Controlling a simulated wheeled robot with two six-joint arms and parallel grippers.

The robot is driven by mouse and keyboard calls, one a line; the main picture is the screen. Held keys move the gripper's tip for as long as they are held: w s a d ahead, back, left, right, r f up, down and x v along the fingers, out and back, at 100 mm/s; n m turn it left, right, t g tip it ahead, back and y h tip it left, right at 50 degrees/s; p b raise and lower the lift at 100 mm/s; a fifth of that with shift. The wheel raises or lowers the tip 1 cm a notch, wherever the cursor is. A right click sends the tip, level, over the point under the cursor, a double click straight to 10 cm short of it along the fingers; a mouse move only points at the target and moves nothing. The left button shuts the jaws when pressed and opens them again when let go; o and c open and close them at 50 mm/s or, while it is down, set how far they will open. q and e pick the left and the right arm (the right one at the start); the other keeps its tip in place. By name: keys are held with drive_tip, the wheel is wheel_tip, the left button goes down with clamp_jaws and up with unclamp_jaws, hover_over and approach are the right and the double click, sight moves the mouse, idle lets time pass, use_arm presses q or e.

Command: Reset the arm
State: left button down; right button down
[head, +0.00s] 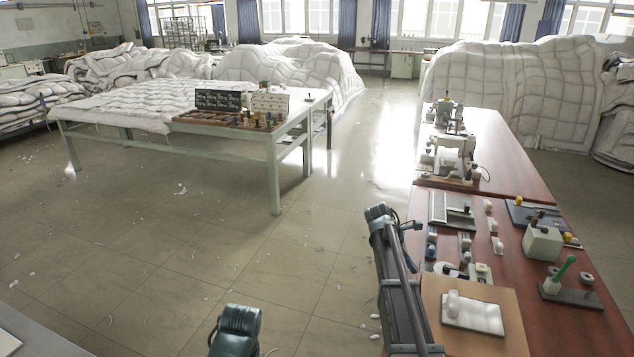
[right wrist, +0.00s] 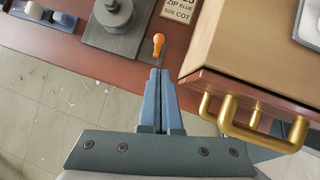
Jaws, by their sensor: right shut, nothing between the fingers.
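My right gripper (right wrist: 159,72) shows in the right wrist view with its two blue-grey fingers together and nothing between them. Its tips are near a small orange knob (right wrist: 158,44) at the edge of the red-brown table; I cannot tell whether they touch. In the head view my right arm (head: 398,290) stands along the left edge of the long red-brown table (head: 488,135); its fingertips are hard to make out there. Part of my left arm (head: 236,328) shows at the bottom; its gripper is out of view.
A wooden box (right wrist: 240,45) with a brass handle (right wrist: 252,128) sits close right of the right fingers. Sewing gear and a green-handled tool (head: 563,270) crowd the table. A pale table (head: 190,150) and white duvet heaps (head: 290,68) stand beyond. Floor between is open.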

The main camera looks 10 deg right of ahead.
drive_tip(key=s+a+f+m+t+y, duration=0.15)
drive_tip(key=s+a, duration=0.25)
drive_tip(key=a, duration=0.7)
drive_tip(key=s+a+f+m+y, duration=0.1)
drive_tip(key=s+a+m, duration=0.3)
drive_tip(key=a, duration=0.7)
drive_tip(key=s+a+m+y, duration=0.2)
drive_tip(key=s+a+m, duration=0.3)
drive_tip(key=s+a, duration=1.2)
drive_tip(key=shift+a+f+y, duration=0.3)
drive_tip(key=shift+f+y, duration=0.05)
drive_tip(key=shift+f, duration=0.05)
